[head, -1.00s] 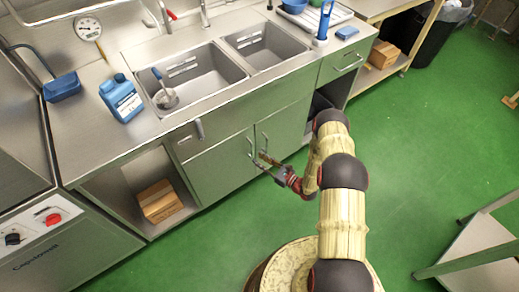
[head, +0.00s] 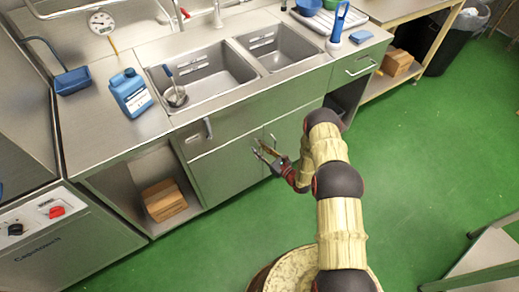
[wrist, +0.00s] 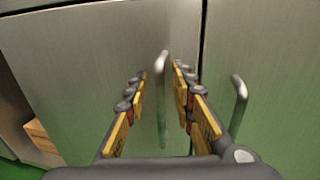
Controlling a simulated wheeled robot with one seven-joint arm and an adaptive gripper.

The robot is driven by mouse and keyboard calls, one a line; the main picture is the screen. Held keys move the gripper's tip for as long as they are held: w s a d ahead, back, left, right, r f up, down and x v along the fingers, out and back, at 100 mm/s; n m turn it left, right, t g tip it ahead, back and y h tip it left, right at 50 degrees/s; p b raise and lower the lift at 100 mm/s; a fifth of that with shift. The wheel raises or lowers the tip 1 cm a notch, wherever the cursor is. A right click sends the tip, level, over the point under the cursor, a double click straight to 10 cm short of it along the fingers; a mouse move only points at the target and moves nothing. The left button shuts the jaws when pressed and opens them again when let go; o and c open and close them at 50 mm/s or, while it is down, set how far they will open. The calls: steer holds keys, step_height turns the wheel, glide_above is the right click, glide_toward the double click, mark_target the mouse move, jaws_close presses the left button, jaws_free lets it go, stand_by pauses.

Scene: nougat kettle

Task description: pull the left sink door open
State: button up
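The left sink door (head: 222,172) is a steel panel under the sink and looks shut, flush with the right door (head: 290,133). In the wrist view the left door (wrist: 80,60) fills the left and middle, with its upright bar handle (wrist: 163,95) near the seam. My gripper (head: 262,151) is in front of the doors at the handles. In the wrist view my open gripper (wrist: 160,75) has one finger on each side of the left handle, with gaps visible. The right door's handle (wrist: 239,100) is outside the right finger.
An open bay with a cardboard box (head: 163,199) is left of the doors. A blue jug (head: 131,94) stands on the counter beside the sink basins (head: 205,78). The green floor (head: 430,160) is clear to the right, up to a cart (head: 480,265) at the lower right.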

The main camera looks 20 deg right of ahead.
steer(key=shift+c, duration=0.5)
jaws_close()
stand_by(0.3)
